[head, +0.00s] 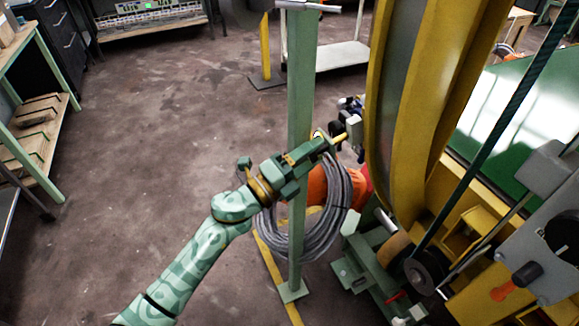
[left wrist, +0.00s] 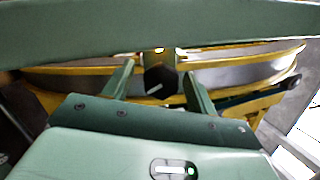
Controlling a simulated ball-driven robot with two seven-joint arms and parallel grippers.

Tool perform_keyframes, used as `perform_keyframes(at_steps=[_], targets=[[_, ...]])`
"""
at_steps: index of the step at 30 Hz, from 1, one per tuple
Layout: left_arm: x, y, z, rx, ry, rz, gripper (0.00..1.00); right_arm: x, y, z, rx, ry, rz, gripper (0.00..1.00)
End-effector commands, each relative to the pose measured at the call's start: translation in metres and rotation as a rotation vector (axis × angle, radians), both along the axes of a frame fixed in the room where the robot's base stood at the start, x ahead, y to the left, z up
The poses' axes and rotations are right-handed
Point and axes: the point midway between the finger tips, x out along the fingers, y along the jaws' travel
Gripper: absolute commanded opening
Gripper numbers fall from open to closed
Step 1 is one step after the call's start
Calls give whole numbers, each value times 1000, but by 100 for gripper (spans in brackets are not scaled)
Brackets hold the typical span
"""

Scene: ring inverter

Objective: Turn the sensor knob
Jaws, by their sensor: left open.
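The sensor knob (left wrist: 158,80) is black with a white pointer line and sits in front of the yellow-and-grey ring in the left wrist view. My left gripper (left wrist: 158,69) is open, with one finger on each side of the knob in that view. I cannot tell whether the fingers touch it. In the head view my left gripper (head: 336,140) reaches past the green post toward a small grey box (head: 354,130) beside the ring. A dark knob-like part (head: 335,128) shows there, partly hidden by the gripper. My right gripper is not in view.
The green post (head: 302,85) stands close to my left arm. A grey cable coil (head: 336,215) hangs below the gripper. The large yellow ring (head: 400,90) and its machine fill the right side. The floor (head: 150,130) at left is clear, with shelves (head: 35,125) at its edge.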

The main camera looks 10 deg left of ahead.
Motion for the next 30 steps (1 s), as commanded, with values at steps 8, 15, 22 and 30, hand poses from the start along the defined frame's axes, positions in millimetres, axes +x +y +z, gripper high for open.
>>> perform_keyframes(at_steps=[8,15,22,30], targets=[[-21,21,-8,2,2,2,57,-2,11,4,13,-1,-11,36],[-66,66,-27,2,4,2,57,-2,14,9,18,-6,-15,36],[-99,99,-41,1,4,0,57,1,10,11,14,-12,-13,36],[-111,111,-47,1,1,0,57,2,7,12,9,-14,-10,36]])
